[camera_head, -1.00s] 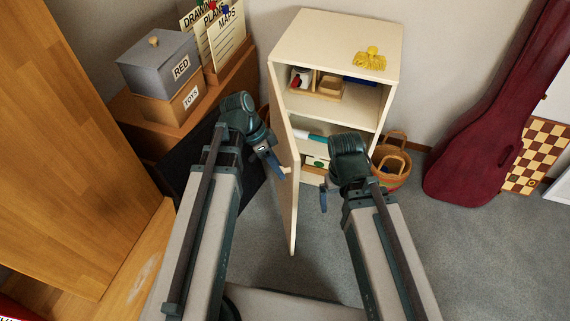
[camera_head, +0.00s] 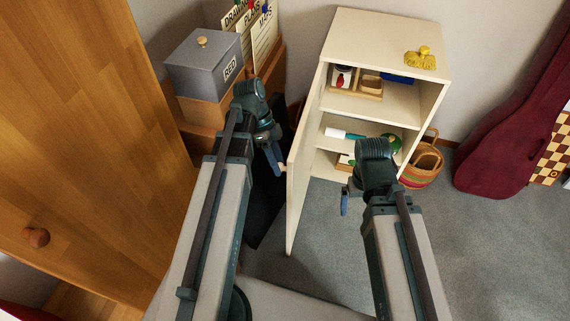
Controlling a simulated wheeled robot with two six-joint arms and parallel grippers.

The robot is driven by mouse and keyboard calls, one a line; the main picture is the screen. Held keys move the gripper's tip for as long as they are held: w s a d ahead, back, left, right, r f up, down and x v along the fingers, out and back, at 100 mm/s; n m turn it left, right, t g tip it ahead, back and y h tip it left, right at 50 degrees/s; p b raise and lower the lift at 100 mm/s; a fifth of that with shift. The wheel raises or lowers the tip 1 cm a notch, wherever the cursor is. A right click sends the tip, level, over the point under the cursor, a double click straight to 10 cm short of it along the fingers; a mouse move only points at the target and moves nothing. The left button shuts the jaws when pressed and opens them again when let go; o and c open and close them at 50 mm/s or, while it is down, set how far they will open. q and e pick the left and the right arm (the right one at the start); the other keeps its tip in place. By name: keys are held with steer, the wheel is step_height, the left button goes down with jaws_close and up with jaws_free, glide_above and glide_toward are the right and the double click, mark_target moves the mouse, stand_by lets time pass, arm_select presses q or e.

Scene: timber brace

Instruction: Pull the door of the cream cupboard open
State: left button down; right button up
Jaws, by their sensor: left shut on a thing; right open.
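The cream cupboard (camera_head: 385,38) stands against the back wall, its shelves showing. Its door (camera_head: 298,190) is hinged on the left and swung well open toward me, seen nearly edge-on. My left gripper (camera_head: 278,164) is at the outer face of the door, shut on the door handle (camera_head: 284,167), which is mostly hidden by the fingers. My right gripper (camera_head: 345,202) is open and empty, in front of the cupboard opening, to the right of the door and apart from it.
A yellow object (camera_head: 421,58) lies on the cupboard top. A woven basket (camera_head: 422,165) stands at its right, and a dark red instrument case (camera_head: 510,150) further right. A grey box (camera_head: 203,65) is stacked at the left. A wooden panel with a knob (camera_head: 95,140) fills the left side. Grey carpet (camera_head: 310,255) is clear in front.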

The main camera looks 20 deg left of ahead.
arm_select(q)
steer(key=shift+a+m, duration=0.3)
steer(key=shift+a, duration=0.75)
arm_select(e)
steer(key=shift+a, duration=0.5)
arm_select(q)
steer(key=shift+c, duration=2.3)
jaws_free()
steer(key=shift+w, duration=0.1)
steer(key=p+v, duration=1.2)
steer(key=v, duration=0.2)
steer(key=shift+d, duration=0.15)
arm_select(e)
step_height(320, 180, up, 12)
steer(key=shift+r, duration=0.2)
arm_select(q)
steer(key=shift+f, duration=0.15)
arm_select(e)
steer(key=shift+f, duration=0.1)
